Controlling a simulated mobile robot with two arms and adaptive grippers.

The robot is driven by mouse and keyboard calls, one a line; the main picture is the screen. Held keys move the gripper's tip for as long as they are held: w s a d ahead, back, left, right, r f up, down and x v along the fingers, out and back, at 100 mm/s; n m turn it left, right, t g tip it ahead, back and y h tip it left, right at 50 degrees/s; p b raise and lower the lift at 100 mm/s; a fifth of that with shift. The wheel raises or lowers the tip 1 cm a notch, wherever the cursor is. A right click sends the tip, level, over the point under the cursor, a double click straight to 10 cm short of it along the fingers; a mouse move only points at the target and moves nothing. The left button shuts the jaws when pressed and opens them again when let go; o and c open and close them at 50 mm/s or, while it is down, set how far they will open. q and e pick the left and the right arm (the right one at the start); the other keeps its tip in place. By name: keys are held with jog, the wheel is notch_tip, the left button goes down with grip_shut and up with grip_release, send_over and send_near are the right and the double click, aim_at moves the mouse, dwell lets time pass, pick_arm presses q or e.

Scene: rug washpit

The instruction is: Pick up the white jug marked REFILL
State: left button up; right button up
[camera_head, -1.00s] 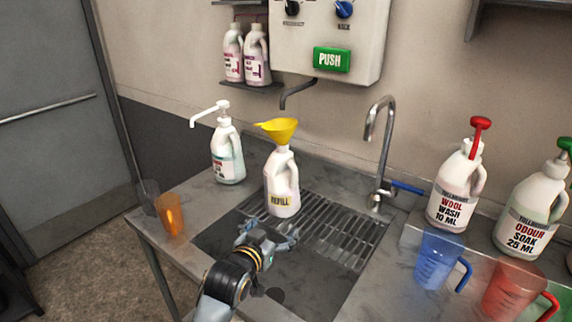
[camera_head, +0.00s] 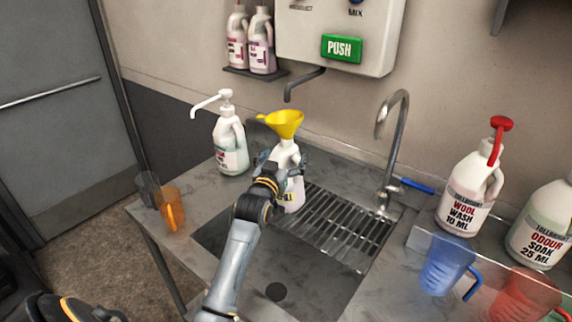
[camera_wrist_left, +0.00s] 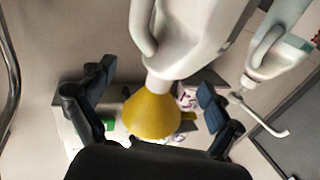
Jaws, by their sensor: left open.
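The white REFILL jug (camera_head: 297,190) stands upright on the sink's slatted rack, with a yellow funnel (camera_head: 285,122) in its neck. My arm hides most of its front and label. My left gripper (camera_head: 282,160) is open at the jug's upper body, just below the neck. In the left wrist view the jug (camera_wrist_left: 180,45) appears upside down, and the open fingers of the left gripper (camera_wrist_left: 157,82) stand on either side of it and the funnel. I cannot tell whether they touch it. My right gripper is not in view.
A white pump bottle (camera_head: 230,145) stands left of the jug, with an orange cup (camera_head: 171,208) nearer the counter edge. The tap (camera_head: 390,140) rises at right, before the WOOL WASH bottle (camera_head: 468,195) and blue jug (camera_head: 446,266). A dispenser spout (camera_head: 304,82) hangs above.

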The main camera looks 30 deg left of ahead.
aim_at(285, 150)
pick_arm(q)
jog(key=shift+w+a+r+p, duration=0.3)
jog(key=shift+w+a+p, duration=0.25)
jog(key=shift+w, duration=0.25)
jog(key=shift+f+x, duration=0.25)
jog(key=shift+x, duration=0.9)
jog(key=shift+w+a+p, duration=0.2)
jog(key=shift+w+p, duration=0.1)
jog(key=shift+w, duration=0.05)
jog(key=shift+c, duration=1)
jog(key=shift+s, duration=0.1)
grip_shut()
jog(key=shift+r, duration=0.2)
jog(key=shift+f, duration=0.1)
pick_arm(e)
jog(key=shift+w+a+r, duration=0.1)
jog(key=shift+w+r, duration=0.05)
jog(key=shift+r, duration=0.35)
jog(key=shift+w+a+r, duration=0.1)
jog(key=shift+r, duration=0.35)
